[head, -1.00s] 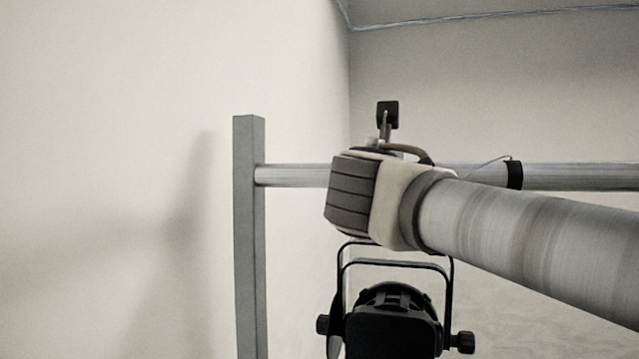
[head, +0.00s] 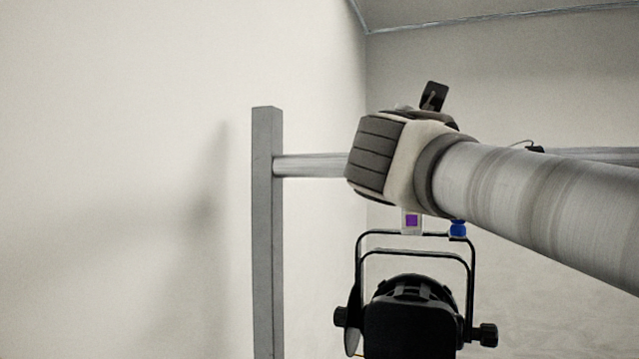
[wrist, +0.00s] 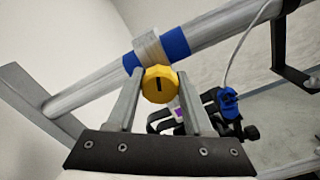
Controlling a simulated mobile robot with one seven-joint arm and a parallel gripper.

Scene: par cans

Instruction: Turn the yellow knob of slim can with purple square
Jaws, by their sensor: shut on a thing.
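The yellow knob (wrist: 159,85) sits between the two fingers of my gripper (wrist: 160,92) in the wrist view, with a dark slot on its face. The gripper is shut on it. Just behind the knob is a small purple square tag (wrist: 177,112), which also shows below my wrist in the head view (head: 412,220). The black slim can (head: 410,315) hangs from its yoke below the rail. In the head view my wrist and arm hide the knob and the fingers.
A horizontal metal rail (head: 310,165) with blue bands (wrist: 175,43) runs from a grey upright post (head: 266,230). A pale cable (wrist: 240,55) hangs from the rail. A wall is close on the left.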

